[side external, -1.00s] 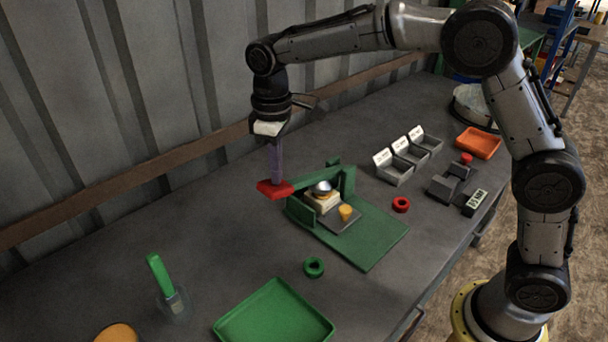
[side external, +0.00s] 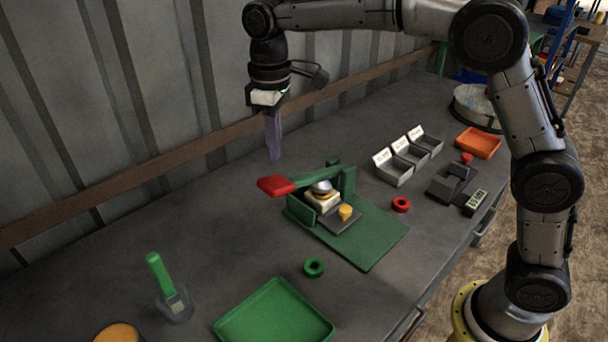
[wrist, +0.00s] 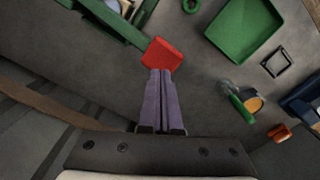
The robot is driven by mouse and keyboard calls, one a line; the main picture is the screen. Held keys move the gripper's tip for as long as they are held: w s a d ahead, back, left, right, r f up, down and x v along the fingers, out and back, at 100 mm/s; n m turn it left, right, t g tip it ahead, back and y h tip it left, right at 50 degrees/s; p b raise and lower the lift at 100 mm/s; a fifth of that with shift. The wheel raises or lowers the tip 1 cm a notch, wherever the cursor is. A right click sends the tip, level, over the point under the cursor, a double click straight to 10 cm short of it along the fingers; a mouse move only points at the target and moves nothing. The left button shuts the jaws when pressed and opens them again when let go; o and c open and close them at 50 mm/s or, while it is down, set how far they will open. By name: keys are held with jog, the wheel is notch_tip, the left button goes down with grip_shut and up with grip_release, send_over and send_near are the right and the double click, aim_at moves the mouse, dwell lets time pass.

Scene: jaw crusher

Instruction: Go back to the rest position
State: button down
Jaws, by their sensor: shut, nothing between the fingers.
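My gripper (side external: 273,158) is shut and empty, its purple fingers pointing down in the side view. It is above and apart from the red handle (side external: 276,186) of the green jaw crusher (side external: 346,187). The handle sticks out to the left from the crusher's lever. In the wrist view my closed fingers (wrist: 161,72) line up with the red handle (wrist: 162,54), just beyond their tips. A silvery rounded piece (side external: 322,187) sits on a pale block in the crusher. A small orange-yellow piece (side external: 345,211) lies on the grey plate in front.
A green tray (side external: 273,318), a green-handled tool in a clear cup (side external: 174,303) and a green ring (side external: 314,267) stand at the front. A red ring (side external: 401,204), grey labelled bins (side external: 394,172) and an orange tray (side external: 478,142) lie right. The corrugated wall is close behind.

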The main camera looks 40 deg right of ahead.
jog(key=s+d+r+m+t, duration=0.1)
jog(key=s+d+r+t, duration=0.1)
jog(key=s+d+r, duration=0.4)
jog(key=s+d+r+m+t, duration=0.1)
jog(key=s+d+r, duration=0.35)
jog(key=s, duration=0.35)
jog(key=s+d+f+m+t, duration=0.2)
jog(key=s+f+m, duration=0.2)
jog(key=s+f, duration=0.7)
jog(key=s, duration=0.3)
jog(key=shift+s+d+f+t, duration=0.2)
jog(key=shift+s+d+t, duration=0.1)
jog(key=c, duration=1.6)
grip_release()
